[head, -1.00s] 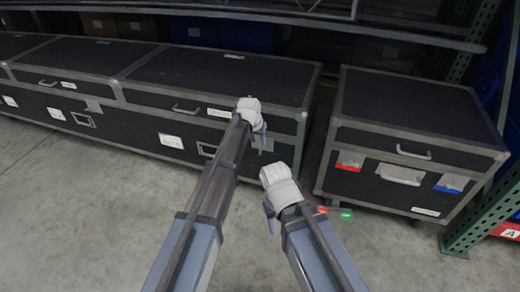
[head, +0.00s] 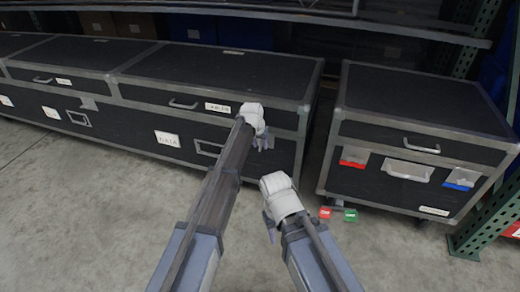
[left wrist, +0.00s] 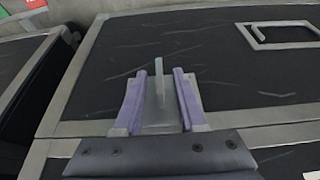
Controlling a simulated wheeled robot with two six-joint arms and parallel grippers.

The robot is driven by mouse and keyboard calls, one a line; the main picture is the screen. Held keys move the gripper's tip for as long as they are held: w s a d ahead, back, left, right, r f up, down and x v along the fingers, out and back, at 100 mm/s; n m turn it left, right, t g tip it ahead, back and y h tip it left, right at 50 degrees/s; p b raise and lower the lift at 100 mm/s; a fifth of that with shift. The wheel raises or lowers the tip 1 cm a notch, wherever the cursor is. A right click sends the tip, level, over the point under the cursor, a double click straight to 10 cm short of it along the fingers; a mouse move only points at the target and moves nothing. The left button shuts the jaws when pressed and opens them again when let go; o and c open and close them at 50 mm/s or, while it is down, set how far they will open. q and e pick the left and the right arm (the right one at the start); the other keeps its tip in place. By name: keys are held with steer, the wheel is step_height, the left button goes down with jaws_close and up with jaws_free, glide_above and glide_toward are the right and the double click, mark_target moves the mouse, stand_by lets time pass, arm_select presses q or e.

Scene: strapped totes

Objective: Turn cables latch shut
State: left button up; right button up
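The long black case (head: 240,75) with grey edging has a white label (head: 217,107) on its front, too small to read surely. My left gripper (head: 264,143) is at the case's front, right of that label, and hides the latch in the head view. In the left wrist view the latch is a thin grey bar (left wrist: 159,82) on a grey plate at the lid seam. The open purple fingers of my left gripper (left wrist: 160,97) stand on both sides of the bar, with gaps visible. My right gripper (head: 271,228) hangs over the floor; its opening is unclear.
A smaller black case (head: 420,140) stands right, with red, white and blue bins on its front. A green rack post (head: 490,215) is far right.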

arm_select(q)
jaws_close()
stand_by(0.3)
stand_by(0.3)
